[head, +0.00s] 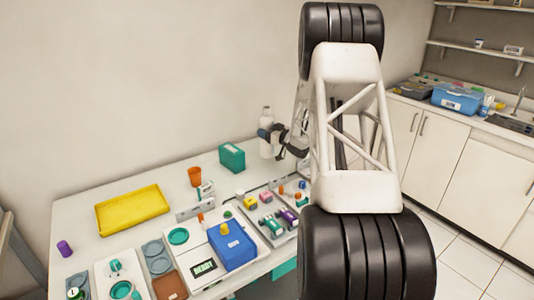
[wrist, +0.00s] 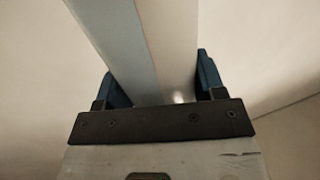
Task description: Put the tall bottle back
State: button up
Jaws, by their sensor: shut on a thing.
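The tall white bottle (head: 266,142) stands upright at the back right of the table in the head view. My gripper (head: 271,134) is at the bottle's side, shut on it. In the wrist view, the bottle (wrist: 135,45) fills the space between the two blue fingers of my gripper (wrist: 160,85). Whether the bottle's base touches the table is hard to tell. Part of my arm hides the area to the right of it.
A yellow tray (head: 132,210) lies at the back left. Trays with small items and a blue box (head: 232,245) crowd the front.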

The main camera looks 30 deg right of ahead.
aim_at(272, 149)
jog(key=shift+f, duration=2.15)
jog(key=shift+f, duration=1.95)
jog(key=o, duration=1.1)
jog(key=shift+c, duration=0.2)
